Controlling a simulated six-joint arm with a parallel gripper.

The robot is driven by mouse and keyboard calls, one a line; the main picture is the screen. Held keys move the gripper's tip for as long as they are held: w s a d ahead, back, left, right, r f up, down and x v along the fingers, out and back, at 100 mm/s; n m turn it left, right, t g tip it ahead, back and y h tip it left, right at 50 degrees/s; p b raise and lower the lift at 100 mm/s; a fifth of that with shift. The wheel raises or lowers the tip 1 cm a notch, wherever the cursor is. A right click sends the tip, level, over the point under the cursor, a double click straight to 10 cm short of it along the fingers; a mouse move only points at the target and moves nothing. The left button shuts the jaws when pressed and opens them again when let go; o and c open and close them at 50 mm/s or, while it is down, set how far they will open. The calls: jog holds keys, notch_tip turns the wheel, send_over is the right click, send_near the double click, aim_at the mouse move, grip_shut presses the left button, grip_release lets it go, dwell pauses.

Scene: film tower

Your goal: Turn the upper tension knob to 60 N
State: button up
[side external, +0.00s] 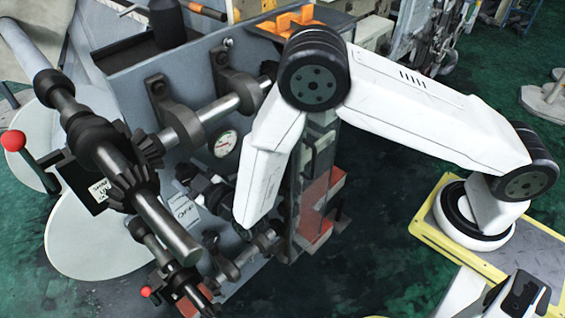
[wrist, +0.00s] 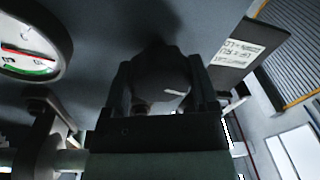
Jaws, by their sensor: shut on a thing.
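A dark round knob (wrist: 160,74) with a short white mark sits against the grey panel in the wrist view. My gripper (wrist: 162,86) is shut on it, with one finger on each side. The white mark is on the knob's right part and points rightward. A round gauge (wrist: 28,42) with a white face, a red needle and a green band is at the upper left. It also shows on the panel in the side view (side external: 225,143). Its numbers are too small to read. In the side view my gripper (side external: 194,184) is at the panel below the gauge, and the knob cannot be made out.
Thick shafts with bevel gears (side external: 128,175) stand out in front of the panel, left of my gripper. A red-tipped lever (side external: 14,140) is at the far left. A white label (side external: 186,211) is close below my gripper; a lettered plate (wrist: 240,50) is right of the knob.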

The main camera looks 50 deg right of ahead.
jog(key=m, duration=0.6)
jog(key=shift+f+t+h, duration=0.1)
jog(key=shift+t+h, duration=0.2)
jog(key=m+h, duration=0.1)
jog(key=m, duration=0.6)
jog(key=m+h, duration=0.1)
jog(key=m, duration=0.6)
jog(key=shift+a, duration=0.1)
jog(key=m+h, duration=0.1)
jog(key=m, duration=0.5)
jog(key=o, duration=1.1)
jog(key=shift+o, duration=0.2)
